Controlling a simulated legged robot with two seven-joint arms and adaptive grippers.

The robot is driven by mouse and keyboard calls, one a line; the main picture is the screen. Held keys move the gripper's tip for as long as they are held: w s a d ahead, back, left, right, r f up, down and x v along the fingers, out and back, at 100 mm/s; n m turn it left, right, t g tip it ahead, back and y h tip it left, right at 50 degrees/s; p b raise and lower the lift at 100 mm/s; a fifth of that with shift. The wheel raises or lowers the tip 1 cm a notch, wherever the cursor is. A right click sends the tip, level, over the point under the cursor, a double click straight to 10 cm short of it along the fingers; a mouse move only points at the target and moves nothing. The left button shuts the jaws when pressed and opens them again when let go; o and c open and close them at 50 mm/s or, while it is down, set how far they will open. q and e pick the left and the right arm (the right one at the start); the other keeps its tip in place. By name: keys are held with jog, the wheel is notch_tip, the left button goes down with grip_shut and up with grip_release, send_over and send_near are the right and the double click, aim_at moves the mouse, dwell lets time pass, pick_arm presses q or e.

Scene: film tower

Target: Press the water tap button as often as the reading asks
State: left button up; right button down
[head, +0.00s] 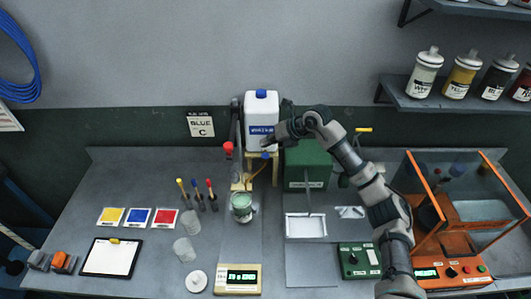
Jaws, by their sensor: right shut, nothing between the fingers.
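A white water canister (261,108) with a blue cap and blue label stands on a wooden stand (275,172) at the back middle. My right gripper (268,147) is shut and empty, right in front of the canister's lower part. A small blue part (265,156), perhaps the tap button, shows just below the fingertips; I cannot tell whether they touch it. A greenish cup (241,207) stands in front of the stand. A cream device (238,280) at the front has a lit green display (242,276), too small to read surely. My left gripper is out of view.
A red knob (228,149) stands left of the canister. A green box (307,166) is close on the right, an orange-framed case (465,225) further right.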

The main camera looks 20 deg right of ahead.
jog(key=shift+r+p, duration=0.8)
jog(key=shift+r, duration=0.55)
jog(key=shift+f, duration=0.1)
dwell(0.7)
